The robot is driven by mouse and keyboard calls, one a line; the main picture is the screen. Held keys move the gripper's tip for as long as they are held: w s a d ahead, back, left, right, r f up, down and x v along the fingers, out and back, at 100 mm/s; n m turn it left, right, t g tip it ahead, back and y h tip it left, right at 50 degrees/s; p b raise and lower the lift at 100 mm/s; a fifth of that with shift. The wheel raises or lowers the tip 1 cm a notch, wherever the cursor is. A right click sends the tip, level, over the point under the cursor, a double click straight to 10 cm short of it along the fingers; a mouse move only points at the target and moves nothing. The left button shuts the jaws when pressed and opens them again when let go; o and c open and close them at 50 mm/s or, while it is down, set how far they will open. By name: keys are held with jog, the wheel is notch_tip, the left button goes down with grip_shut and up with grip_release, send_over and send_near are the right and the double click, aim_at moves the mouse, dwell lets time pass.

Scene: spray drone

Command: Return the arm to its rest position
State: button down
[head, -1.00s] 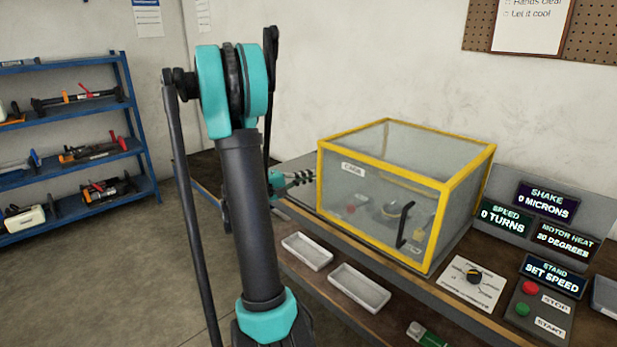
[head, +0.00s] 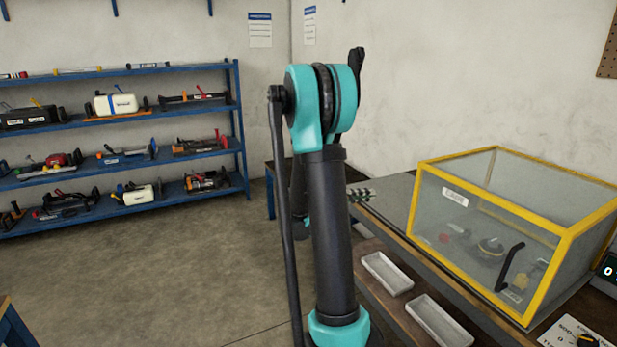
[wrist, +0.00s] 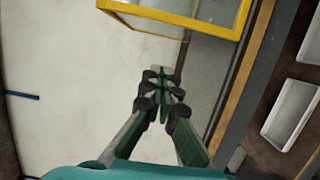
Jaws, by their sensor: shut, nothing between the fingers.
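My arm (head: 333,235) stands upright in the middle of the head view, with a teal joint at its top. My gripper (head: 365,194) shows small behind the arm, over the left end of the workbench and left of the yellow-framed case. In the wrist view my gripper (wrist: 162,88) has its fingertips together, with nothing between them. The arm hides part of the gripper and wrist in the head view.
The yellow-framed clear case (head: 562,240) stands on the bench, with a black handle on its front. A blue shelf rack (head: 120,118) with tools stands at the left wall. The floor between is clear.

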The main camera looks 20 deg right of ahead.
jog(key=s+a+f+n+t+y, duration=0.2)
jog(key=s+a+f+t+y, duration=0.3)
jog(key=a+f+y, duration=0.5)
jog(key=s+a+f+t+y, duration=0.1)
jog(key=s+a+f+y, duration=0.2)
jog(key=a, duration=0.6)
jog(key=s+a+f+t+y, duration=0.1)
jog(key=s+a+f+y, duration=0.3)
jog(key=a, duration=0.6)
jog(key=shift+s+a+y, duration=0.2)
jog(key=shift+s+y, duration=0.2)
jog(key=shift+s, duration=0.45)
